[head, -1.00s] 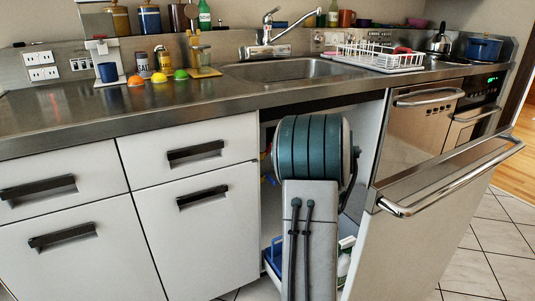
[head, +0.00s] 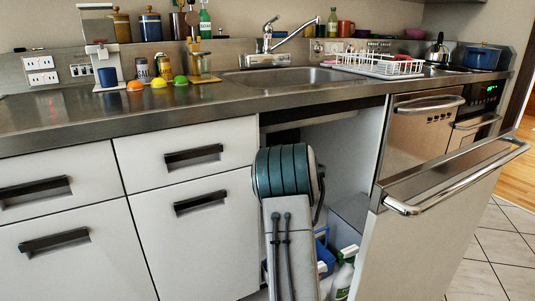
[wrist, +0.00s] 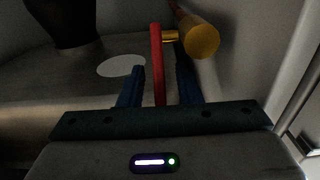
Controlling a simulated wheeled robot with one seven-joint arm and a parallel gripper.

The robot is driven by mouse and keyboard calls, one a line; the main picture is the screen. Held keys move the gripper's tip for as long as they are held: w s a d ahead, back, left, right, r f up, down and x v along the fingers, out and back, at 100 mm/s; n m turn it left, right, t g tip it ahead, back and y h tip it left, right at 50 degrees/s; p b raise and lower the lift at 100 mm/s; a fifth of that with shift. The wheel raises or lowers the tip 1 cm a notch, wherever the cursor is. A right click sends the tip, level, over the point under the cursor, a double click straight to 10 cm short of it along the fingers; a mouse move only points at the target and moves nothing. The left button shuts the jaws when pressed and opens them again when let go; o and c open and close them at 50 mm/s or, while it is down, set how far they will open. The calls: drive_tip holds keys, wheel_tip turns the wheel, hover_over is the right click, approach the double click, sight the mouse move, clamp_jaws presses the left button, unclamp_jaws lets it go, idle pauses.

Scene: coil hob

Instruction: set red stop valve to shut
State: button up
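The red stop valve shows in the wrist view as a long red lever (wrist: 157,62) on a brass body (wrist: 200,40), inside the dim cabinet under the sink. The lever points down the picture, towards my gripper. My gripper (wrist: 161,72) is open, with one blue finger on each side of the lever and gaps visible between. I cannot tell the lever's exact depth between the fingers. In the head view my arm covers the cabinet opening, and the valve and my gripper are hidden.
In the head view, a spray bottle (head: 344,272) and a blue caddy (head: 321,245) stand low in the cabinet, right of my arm. A dark rounded shape (wrist: 62,20) shows in the wrist view.

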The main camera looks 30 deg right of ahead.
drive_tip(key=shift+w, duration=0.35)
clamp_jaws()
